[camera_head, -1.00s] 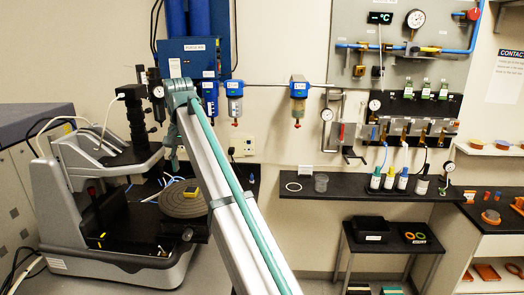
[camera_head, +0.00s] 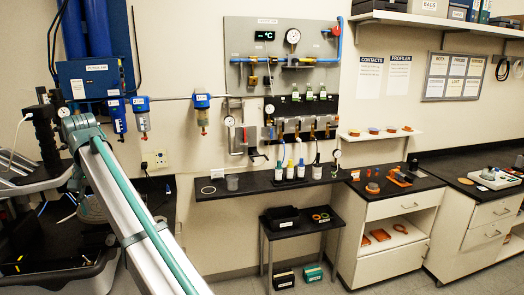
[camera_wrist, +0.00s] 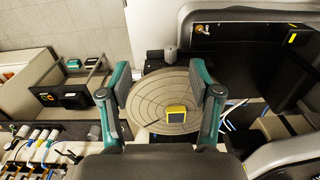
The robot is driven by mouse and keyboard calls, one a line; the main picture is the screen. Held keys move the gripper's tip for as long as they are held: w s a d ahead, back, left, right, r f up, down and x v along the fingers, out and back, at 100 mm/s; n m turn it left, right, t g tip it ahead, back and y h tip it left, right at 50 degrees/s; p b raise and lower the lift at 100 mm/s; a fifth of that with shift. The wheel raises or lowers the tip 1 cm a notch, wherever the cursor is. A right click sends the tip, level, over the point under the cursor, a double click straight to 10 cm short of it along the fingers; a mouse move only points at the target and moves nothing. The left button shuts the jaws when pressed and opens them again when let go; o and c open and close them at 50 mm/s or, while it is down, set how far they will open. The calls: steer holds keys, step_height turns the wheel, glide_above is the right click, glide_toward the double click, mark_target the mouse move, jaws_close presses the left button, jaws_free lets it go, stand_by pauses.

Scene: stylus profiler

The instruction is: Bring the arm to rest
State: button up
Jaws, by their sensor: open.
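My gripper (camera_wrist: 160,92) is open in the wrist view, its two green and grey fingers spread wide with nothing between them. Beyond the fingers is the round grey stage (camera_wrist: 150,84) of the stylus profiler, with a small yellow-edged dark piece (camera_wrist: 176,113) lying on it. In the head view my arm, white and green, reaches from the bottom toward the profiler (camera_head: 70,275) at the left. The stage (camera_head: 92,208) is partly hidden behind my arm there. The fingertips do not show clearly in the head view.
A narrow black shelf (camera_head: 262,187) with several bottles runs along the wall, with a small black table (camera_head: 300,226) below. White cabinets (camera_head: 385,240) with black tops stand to the right. A gauge panel (camera_head: 285,60) hangs above. The floor before the table is partly clear.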

steer(key=w+d+f, duration=0.3)
steer(key=d+f, duration=0.6)
steer(key=w+d+f+m, duration=0.1)
steer(key=w+d+f, duration=0.2)
steer(key=d+f, duration=0.65)
steer(key=w+d+f, duration=0.4)
steer(key=d+f, duration=0.4)
steer(key=f, duration=0.1)
steer(key=s+d+f+m, duration=0.1)
steer(key=s+d+f, duration=0.3)
steer(key=d+f, duration=0.75)
steer(key=s+d+f+m, duration=0.1)
steer(key=s+d+f, duration=0.3)
steer(key=d+f, duration=0.75)
steer(key=s+d+f, duration=0.3)
steer(key=s+d, duration=0.8)
steer(key=d, duration=0.4)
steer(key=s+f+g+b, duration=0.7)
steer(key=s+f+b, duration=0.3)
steer(key=s+f, duration=1.8)
steer(key=shift+s+f, duration=0.4)
steer(key=shift+s, duration=0.15)
